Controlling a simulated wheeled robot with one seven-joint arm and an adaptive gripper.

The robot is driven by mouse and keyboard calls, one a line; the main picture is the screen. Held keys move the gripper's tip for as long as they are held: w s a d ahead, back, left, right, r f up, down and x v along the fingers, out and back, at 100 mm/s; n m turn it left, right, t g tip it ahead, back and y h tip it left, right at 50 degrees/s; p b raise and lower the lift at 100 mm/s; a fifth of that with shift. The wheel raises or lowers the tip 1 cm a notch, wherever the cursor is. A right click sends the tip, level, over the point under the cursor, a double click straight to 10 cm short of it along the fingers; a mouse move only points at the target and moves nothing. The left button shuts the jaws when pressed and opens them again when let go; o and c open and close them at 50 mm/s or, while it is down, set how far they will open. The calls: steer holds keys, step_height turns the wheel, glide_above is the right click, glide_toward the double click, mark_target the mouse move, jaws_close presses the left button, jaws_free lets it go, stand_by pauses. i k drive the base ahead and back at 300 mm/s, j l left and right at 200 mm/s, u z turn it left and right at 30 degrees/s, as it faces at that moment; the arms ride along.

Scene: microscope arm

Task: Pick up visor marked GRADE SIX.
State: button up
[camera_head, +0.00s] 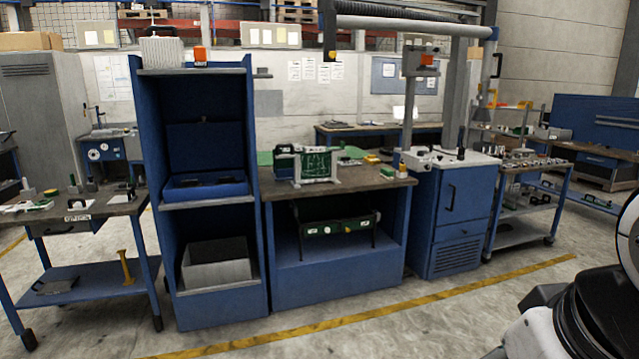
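No visor with a readable GRADE SIX mark can be made out; any lettering is too small to read. A green panel in a pale frame (314,164) stands upright on the middle workbench (360,182). A dark green long item with pale round spots (337,227) sits in the open space under that bench top. I cannot tell whether either is a visor. A small white label (78,217) on the front edge of the left table is unreadable. My gripper is not in view; only white and black parts of my own body show at the lower right.
A tall blue shelf unit (247,150) holds an open blue case (205,188) and a grey box (216,264). A blue cabinet (450,215) and a cart with small parts (520,232) stand right. Open floor (440,325) with a yellow line lies in front.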

mark_target(189, 184)
steer(key=u, duration=0.15)
steer(key=i+j+u, duration=0.1)
steer(key=i, duration=0.45)
steer(key=i+j+u, duration=0.15)
steer(key=i, duration=0.4)
steer(key=i+u, duration=0.1)
steer(key=i, duration=0.5)
steer(key=i+l+u, duration=0.15)
steer(key=i, duration=0.4)
steer(key=i+u, duration=0.1)
steer(key=i, duration=0.45)
steer(key=i+l+u, duration=0.15)
steer(key=i, duration=0.4)
steer(key=i+l+u, duration=0.1)
steer(key=i+l, duration=0.2)
steer(key=i, duration=0.25)
